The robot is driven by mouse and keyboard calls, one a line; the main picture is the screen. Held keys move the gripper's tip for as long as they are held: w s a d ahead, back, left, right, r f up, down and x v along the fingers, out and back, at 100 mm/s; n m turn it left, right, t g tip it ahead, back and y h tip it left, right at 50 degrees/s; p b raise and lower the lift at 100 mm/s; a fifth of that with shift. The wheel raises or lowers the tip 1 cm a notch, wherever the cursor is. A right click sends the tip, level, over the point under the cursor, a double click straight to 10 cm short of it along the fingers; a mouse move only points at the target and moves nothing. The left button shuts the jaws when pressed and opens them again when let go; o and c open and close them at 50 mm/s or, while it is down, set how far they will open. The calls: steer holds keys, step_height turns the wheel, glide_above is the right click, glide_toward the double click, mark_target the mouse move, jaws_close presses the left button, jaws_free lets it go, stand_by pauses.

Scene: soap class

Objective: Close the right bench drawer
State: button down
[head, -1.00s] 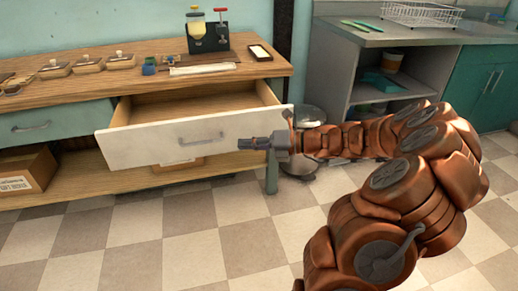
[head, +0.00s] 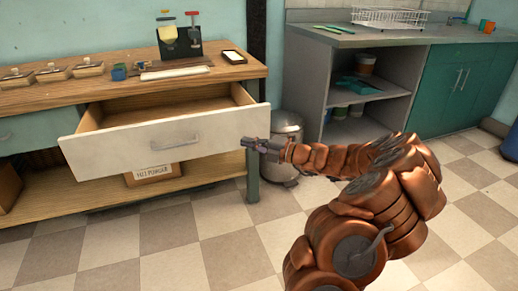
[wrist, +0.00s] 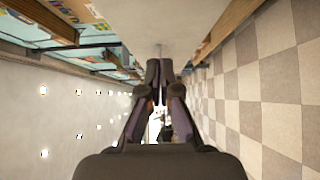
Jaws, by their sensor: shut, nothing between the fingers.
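The right bench drawer (head: 130,144) is pulled well out of the wooden bench (head: 60,96) in the head view. Its front is white with a grey bar handle (head: 175,145), and its inside looks empty. My gripper (head: 246,143) is shut and empty at the right end of the drawer front, to the right of the handle. Whether it touches the front cannot be told. In the wrist view my gripper's fingers (wrist: 160,72) are together, with a pale surface beyond them.
A box (head: 152,172) stands on the lower shelf under the drawer. A metal bin (head: 287,130) stands behind my arm, right of the bench leg. The checkered floor in front is clear.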

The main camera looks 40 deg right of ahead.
mark_target(226, 131)
steer(key=w, duration=0.2)
steer(key=w+b, duration=0.2)
steer(key=w, duration=0.1)
steer(key=shift+w+a+f, duration=0.1)
steer(key=shift+w+a, duration=0.25)
steer(key=shift+w+d+b, duration=0.15)
steer(key=shift+w+b, duration=0.15)
steer(key=shift+w, duration=0.3)
